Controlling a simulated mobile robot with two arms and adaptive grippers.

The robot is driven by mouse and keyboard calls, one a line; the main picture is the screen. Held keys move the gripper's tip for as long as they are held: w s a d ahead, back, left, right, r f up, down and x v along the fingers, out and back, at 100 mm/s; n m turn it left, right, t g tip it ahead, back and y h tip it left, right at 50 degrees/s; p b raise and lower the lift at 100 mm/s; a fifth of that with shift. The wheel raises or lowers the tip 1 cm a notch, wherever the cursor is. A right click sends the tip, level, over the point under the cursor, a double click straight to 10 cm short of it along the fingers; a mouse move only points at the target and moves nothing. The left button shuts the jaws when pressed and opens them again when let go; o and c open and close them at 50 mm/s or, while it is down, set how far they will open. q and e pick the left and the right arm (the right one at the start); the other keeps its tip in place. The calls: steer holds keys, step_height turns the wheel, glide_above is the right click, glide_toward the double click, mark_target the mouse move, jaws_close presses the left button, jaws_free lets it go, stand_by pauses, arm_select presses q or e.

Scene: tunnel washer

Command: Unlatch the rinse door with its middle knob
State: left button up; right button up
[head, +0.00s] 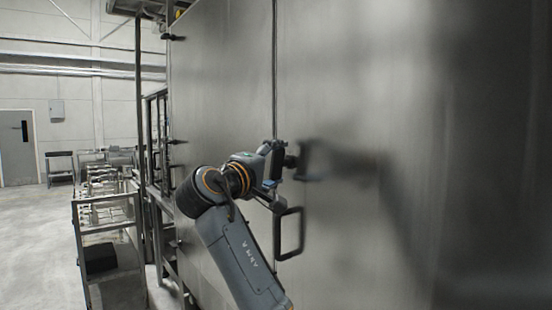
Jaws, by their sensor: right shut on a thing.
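My right gripper (280,158) is at the tall steel front, next to the vertical seam, and is shut on the dark middle knob (291,160). The gripper hides much of the knob, so its turn angle cannot be told. The steel rinse door (350,240) looks flush with the neighbouring panel at the seam. A black D-shaped handle (289,233) sits just below the gripper, beside my forearm. My left gripper is out of view.
The steel panel (225,90) left of the seam has small dark fittings (177,142) along its far edge. A metal rack (105,225) stands on the floor at left. Open floor (40,250) lies further left, before a grey door (17,148).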

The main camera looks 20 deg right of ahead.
steer(key=shift+r+n+y+p, duration=0.15)
steer(key=shift+n+y+p, duration=0.15)
steer(key=shift+n+p, duration=0.55)
steer(key=shift+n+g, duration=0.3)
steer(key=shift+n, duration=0.05)
steer(key=o, duration=1.2)
steer(key=shift+c, duration=0.2)
steer(key=v, duration=1.2)
